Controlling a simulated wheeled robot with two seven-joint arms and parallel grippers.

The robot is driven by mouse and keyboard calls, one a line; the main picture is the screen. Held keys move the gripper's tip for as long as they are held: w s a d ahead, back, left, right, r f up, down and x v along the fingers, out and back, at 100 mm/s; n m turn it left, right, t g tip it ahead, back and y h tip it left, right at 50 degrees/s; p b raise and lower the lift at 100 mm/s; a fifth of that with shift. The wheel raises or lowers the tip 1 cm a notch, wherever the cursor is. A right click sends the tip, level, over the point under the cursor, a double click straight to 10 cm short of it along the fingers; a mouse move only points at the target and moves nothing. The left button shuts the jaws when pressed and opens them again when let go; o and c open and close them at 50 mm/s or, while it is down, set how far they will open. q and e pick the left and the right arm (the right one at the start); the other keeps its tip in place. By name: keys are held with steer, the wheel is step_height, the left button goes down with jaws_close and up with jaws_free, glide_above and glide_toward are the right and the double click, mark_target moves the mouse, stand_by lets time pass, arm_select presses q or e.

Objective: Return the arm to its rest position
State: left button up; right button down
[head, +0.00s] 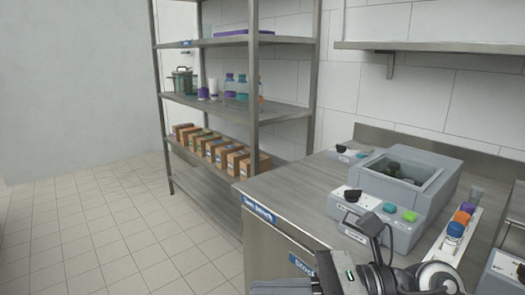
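Part of one of my arms, with dark gripper-like parts (376,252) and a round light-grey joint (440,278), shows at the bottom edge, right of centre. It looks like my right arm. It is in front of the counter's near side, close to the camera. Its fingertips cannot be made out clearly, so I cannot tell whether the gripper is open or shut. No held object can be made out. My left gripper is not in view.
A metal counter (285,195) carries a grey machine (415,208) with coloured buttons. A white rack (445,252) with orange- and blue-capped containers stands at its right. A metal shelf (235,112) holds bottles and several brown boxes (215,147). Tiled floor (110,225) at left is clear.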

steer(key=w+d+f+n+t+h+p, duration=0.1)
steer(key=w+d+f+n+t+h, duration=0.15)
steer(key=n+t, duration=0.65)
steer(key=w+d+f+n+t+h, duration=0.1)
steer(key=d+f+n+t+h, duration=0.15)
steer(key=n, duration=1.25)
steer(key=w+d+f+n+t+h+p, duration=0.15)
steer(key=d+f+n+t+h, duration=0.35)
steer(key=n, duration=0.7)
steer(key=s+d+f+m+g+h, duration=0.1)
steer(key=s+f+m+g+h, duration=0.1)
steer(key=s+f+m, duration=0.3)
steer(key=s+d+f+m+g+h, duration=0.1)
steer(key=s+f+m+g+h, duration=0.1)
steer(key=s+f+m+g, duration=0.3)
step_height(320, 180, down, 6)
steer(key=m, duration=0.3)
steer(key=shift+d+m+p, duration=0.2)
steer(key=shift+m+p, duration=0.1)
steer(key=shift+m, duration=0.1)
